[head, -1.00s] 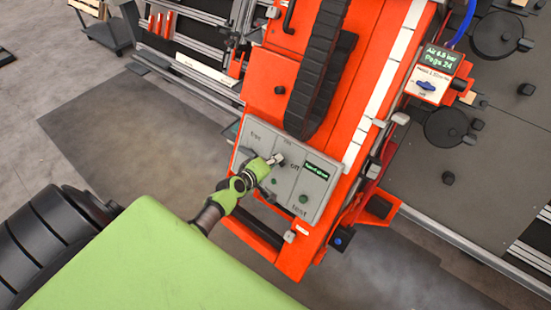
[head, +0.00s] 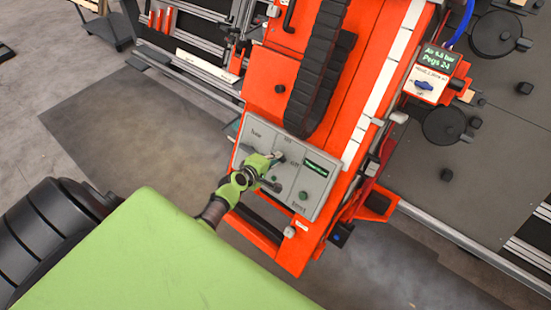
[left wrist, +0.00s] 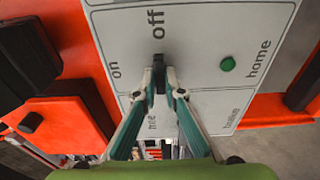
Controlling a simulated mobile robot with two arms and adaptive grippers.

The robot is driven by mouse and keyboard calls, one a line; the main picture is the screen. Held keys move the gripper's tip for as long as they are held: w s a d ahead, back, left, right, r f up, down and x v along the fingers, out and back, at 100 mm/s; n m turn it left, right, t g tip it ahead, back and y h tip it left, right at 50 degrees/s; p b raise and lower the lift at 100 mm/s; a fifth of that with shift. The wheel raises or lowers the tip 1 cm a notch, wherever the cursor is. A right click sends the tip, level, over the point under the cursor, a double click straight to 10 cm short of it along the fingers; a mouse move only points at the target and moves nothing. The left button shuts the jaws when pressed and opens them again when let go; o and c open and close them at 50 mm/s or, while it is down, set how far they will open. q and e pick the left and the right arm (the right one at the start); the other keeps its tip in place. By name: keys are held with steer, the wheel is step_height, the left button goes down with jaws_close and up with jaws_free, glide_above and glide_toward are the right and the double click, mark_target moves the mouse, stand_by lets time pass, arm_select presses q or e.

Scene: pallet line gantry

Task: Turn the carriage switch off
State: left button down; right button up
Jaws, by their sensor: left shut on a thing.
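The grey control panel (head: 318,190) is on the orange carriage (head: 262,105) in the head view. My left gripper (head: 277,157) is at the panel's upper part, near the "off" label. In the left wrist view, the panel (left wrist: 205,45) carries "on", "off" and "home" labels. My left gripper (left wrist: 159,78) is shut on the black carriage switch (left wrist: 158,60), whose visible end points towards "off". The fingers hide most of the switch. My right gripper is not in view.
A green button (left wrist: 228,64) sits beside "home" in the wrist view. A small display (head: 316,168) is on the panel. A separate box with a blue knob (head: 424,85) stands to the right. A black cable chain (head: 318,70) runs above the panel.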

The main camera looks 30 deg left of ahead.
arm_select(q)
steer(key=c, duration=2.1)
jaws_free()
steer(key=shift+c, duration=0.2)
steer(key=shift+s, duration=0.1)
steer(key=v, duration=1.2)
